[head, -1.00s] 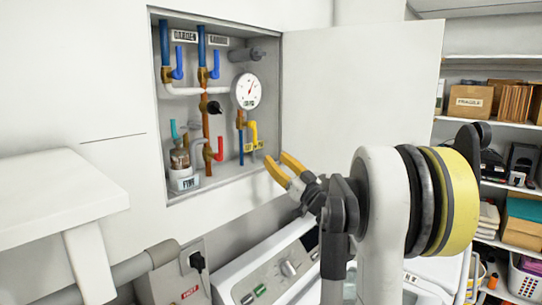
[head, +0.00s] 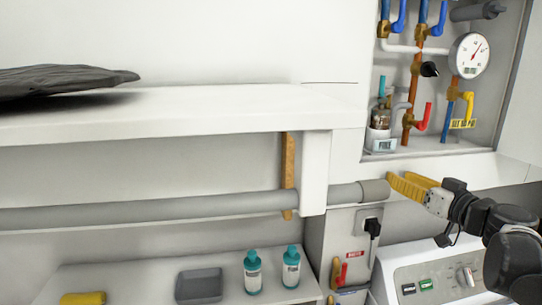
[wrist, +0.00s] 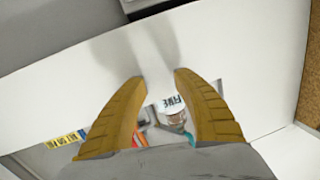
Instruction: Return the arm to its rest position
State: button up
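My arm reaches in from the right in the head view. My gripper (head: 408,187) has yellow fingers and points left, below the open wall cabinet and near the end of the grey pipe. In the wrist view the two ridged fingers (wrist: 160,77) stand apart with nothing held between them. Behind the gap I see a white cabinet edge and a small jar with a label.
The wall cabinet (head: 440,160) holds pipes, coloured valves and a gauge (head: 469,55). A white shelf (head: 200,118) juts out at left above the grey pipe (head: 150,212). Two teal-capped bottles (head: 252,272) stand below. A white appliance (head: 430,268) sits under my arm.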

jog(key=s+a+f+g+b, duration=0.3)
jog(key=s+a+f, duration=0.3)
jog(key=a+f, duration=0.25)
jog(key=s+a+f+g+b, duration=0.3)
jog(key=s+a+f+g, duration=0.1)
jog(key=s+a+f, duration=0.4)
jog(key=s+d+f+m+g+h+b, duration=0.1)
jog(key=s+f+h+b, duration=0.4)
jog(key=s+f, duration=0.6)
notch_tip(320, 180, down, 3)
jog(key=shift+s+f+m+g, duration=0.15)
jog(key=shift+s+m+g, duration=0.3)
jog(key=shift+g, duration=0.25)
jog(key=shift+w, duration=0.1)
